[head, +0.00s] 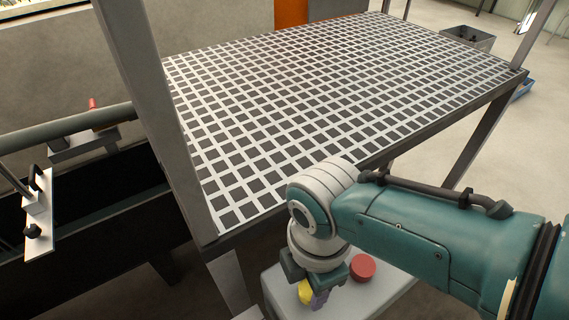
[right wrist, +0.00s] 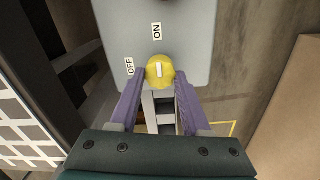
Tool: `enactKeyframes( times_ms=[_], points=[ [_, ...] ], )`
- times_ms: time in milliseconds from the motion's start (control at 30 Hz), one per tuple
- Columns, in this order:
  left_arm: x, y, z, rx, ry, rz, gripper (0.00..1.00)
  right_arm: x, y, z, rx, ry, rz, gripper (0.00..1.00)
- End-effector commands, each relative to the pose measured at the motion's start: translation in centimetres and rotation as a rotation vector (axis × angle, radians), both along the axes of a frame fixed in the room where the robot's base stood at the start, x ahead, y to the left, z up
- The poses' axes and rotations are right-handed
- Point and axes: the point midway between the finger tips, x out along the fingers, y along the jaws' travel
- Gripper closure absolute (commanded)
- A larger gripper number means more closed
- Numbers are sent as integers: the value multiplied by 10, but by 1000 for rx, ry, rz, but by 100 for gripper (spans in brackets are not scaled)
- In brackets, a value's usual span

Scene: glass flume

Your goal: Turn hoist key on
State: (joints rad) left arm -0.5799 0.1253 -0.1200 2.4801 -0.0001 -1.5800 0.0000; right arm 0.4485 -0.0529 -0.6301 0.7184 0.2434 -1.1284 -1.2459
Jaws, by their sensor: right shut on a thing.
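The hoist key is a yellow round knob (right wrist: 160,71) with a white mark, on a grey control box (right wrist: 190,25) in the right wrist view. The box carries an OFF label (right wrist: 129,66) left of the knob and an ON label (right wrist: 157,31) above it. The white mark lies nearly in line with the ON label. My right gripper (right wrist: 160,82) is shut on the knob, a purple finger on each side. In the head view the yellow knob (head: 305,291) is partly hidden by my right gripper (head: 318,296). My left gripper is not in view.
A red button (head: 362,267) sits on the box beside my gripper. A large grid-topped table (head: 300,100) stands behind it. A dark trough (head: 105,190) with a pipe is at the left. A grey bin (head: 468,38) stands on open floor at the far right.

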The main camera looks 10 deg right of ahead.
Motion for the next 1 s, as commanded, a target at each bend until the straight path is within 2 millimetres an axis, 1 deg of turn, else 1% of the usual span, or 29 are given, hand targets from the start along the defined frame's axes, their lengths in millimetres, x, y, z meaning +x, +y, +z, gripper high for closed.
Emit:
enactKeyframes(
  times_ms=[233, 267, 500, 767, 867, 1000],
  points=[
    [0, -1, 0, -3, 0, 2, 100, 0, 0, 0, -1, -1, 2, 100],
    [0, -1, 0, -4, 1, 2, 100, 0, 0, 0, -1, -1, 2, 49],
    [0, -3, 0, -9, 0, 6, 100, 0, 0, 0, -1, -1, 1, 24],
    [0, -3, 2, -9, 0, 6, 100, 0, 0, 2, -1, -1, 0, 24],
    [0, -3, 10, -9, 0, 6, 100, 1, 0, 13, 0, -2, 1, 24],
    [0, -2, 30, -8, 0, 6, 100, 0, 0, 42, 0, -3, 1, 24]
  ],
)
